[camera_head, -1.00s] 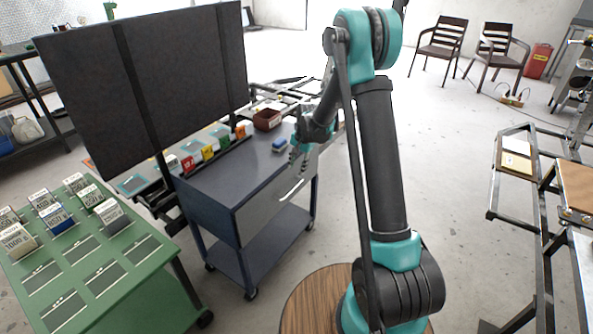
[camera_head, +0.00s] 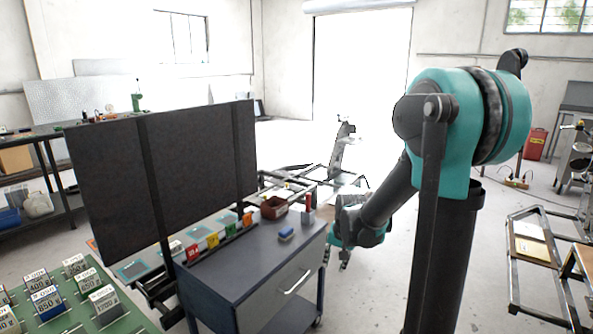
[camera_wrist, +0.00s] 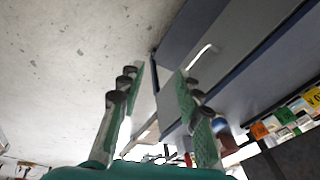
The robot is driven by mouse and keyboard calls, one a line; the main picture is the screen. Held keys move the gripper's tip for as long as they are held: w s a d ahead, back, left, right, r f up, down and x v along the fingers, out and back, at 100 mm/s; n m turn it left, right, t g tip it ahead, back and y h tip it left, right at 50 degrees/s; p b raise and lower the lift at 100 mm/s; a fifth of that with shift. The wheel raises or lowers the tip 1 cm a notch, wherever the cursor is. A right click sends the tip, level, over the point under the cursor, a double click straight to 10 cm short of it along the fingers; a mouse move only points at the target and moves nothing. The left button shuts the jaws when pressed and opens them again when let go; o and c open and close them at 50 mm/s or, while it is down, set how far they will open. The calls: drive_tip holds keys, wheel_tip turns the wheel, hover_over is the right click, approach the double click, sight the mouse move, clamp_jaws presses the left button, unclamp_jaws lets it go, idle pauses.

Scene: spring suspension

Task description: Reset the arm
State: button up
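My arm stands on the right side of the head view, bent at the elbow, with its forearm reaching down and to the left. My gripper (camera_head: 345,258) hangs beside the right side of the grey-blue cart (camera_head: 262,262). In the wrist view my gripper (camera_wrist: 165,95) has its two green-padded fingers spread apart with nothing between them. The grey cart front with its light handle (camera_wrist: 200,58) shows past the fingers, apart from them.
A green table (camera_head: 115,300) holds labelled weights (camera_head: 47,303). A metal frame (camera_head: 515,255) stands at right. Open floor lies between.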

drive_tip(key=s+d+n, duration=0.1)
drive_tip(key=s+d, duration=0.2)
drive_tip(key=s, duration=0.6)
drive_tip(key=s+d+f+n+t+h, duration=0.1)
drive_tip(key=s+d+n, duration=0.1)
drive_tip(key=s, duration=0.8)
drive_tip(key=shift+d+f+n, duration=0.15)
drive_tip(key=shift+d+n, duration=0.15)
drive_tip(key=shift+d, duration=0.5)
